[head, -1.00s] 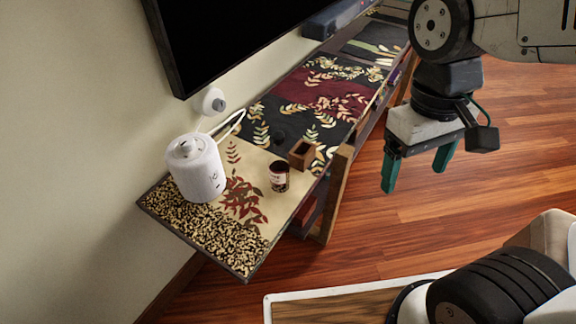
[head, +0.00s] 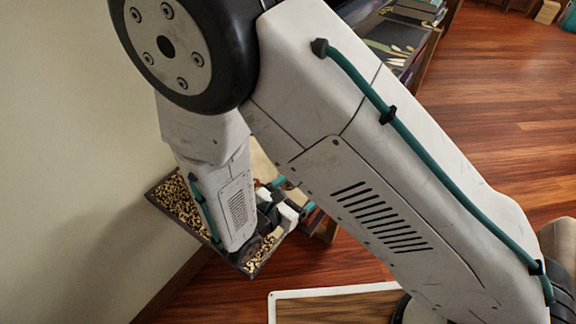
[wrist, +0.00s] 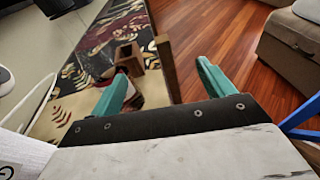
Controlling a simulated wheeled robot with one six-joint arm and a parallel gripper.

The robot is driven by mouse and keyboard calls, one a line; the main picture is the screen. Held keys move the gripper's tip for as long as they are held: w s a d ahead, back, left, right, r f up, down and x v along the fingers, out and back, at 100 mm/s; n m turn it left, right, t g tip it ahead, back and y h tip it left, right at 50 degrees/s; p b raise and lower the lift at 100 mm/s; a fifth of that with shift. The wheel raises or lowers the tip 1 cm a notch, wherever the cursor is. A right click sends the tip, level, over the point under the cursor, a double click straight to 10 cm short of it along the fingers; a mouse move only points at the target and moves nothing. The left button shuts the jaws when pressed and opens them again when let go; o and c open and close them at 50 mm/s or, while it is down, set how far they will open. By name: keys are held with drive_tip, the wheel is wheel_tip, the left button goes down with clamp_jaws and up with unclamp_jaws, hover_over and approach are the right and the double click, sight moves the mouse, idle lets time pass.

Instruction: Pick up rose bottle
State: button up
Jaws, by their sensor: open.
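The rose bottle, a small dark bottle with a pale label, shows in the wrist view (wrist: 134,99), partly covered by the left teal finger. It stands on the patterned shelf top (wrist: 85,90), close to that finger's inner side; I cannot tell whether they touch. My gripper (wrist: 165,82) is open, with its fingers wide apart and nothing held. In the head view my gripper (head: 292,195) is low over the shelf's near end, and my arm hides the bottle.
A small brown wooden box (wrist: 130,60) stands just beyond the bottle. A wooden upright (wrist: 167,66) rises at the shelf's right edge, between the finger directions. A white cable (wrist: 38,97) and a white device (wrist: 20,158) are at left. Wood floor (wrist: 210,45) is open at right.

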sight(283, 172)
drive_tip(key=w+a+n+t+y, duration=0.1)
drive_tip(key=w+a+f+n+t+y, duration=0.1)
drive_tip(key=a, duration=0.1)
drive_tip(key=w+a+n+t+y, duration=0.1)
drive_tip(key=a, duration=0.1)
drive_tip(key=shift+w+a+f+n, duration=0.1)
drive_tip(key=shift+w+f+n, duration=0.1)
drive_tip(key=shift+f+n, duration=0.1)
drive_tip(key=shift+w+r, duration=0.1)
drive_tip(key=shift+w, duration=0.25)
drive_tip(key=x, duration=0.7)
drive_tip(key=shift+w, duration=0.1)
drive_tip(key=c, duration=1.5)
